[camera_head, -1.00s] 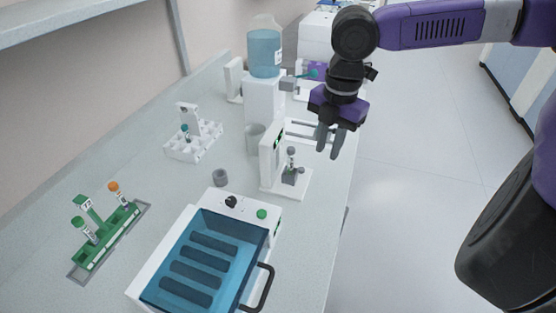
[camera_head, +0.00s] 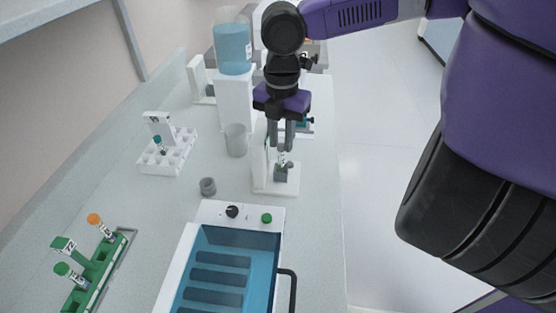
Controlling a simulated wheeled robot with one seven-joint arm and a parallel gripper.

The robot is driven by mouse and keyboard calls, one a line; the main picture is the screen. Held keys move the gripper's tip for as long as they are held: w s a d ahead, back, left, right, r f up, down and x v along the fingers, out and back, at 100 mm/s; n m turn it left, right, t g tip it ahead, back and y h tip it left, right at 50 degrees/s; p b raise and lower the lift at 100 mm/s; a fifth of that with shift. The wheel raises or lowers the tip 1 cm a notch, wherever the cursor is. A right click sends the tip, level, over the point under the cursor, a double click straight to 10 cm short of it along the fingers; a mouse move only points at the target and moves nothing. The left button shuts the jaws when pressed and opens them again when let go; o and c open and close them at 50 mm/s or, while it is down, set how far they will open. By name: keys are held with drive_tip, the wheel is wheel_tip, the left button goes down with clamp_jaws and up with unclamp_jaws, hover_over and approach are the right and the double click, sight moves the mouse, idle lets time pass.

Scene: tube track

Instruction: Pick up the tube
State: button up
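A small tube (camera_head: 282,159) stands upright in a grey block on the white stand (camera_head: 285,187) near the right edge of the counter. Its upper part is largely hidden by my fingers. My gripper (camera_head: 281,146) points down right over this tube, one finger on each side. The fingers look apart, with a narrow gap between them. I see no clear contact with the tube.
A blue-topped box machine with a handle (camera_head: 205,213) fills the front of the counter. A grey cup (camera_head: 236,141), a small grey pot (camera_head: 208,187) and a water-dispenser-like tower (camera_head: 235,95) stand left of the stand. Open floor lies to the right.

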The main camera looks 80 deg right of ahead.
sight(281, 157)
wheel_tip(281, 157, down, 6)
idle(0.4)
clamp_jaws()
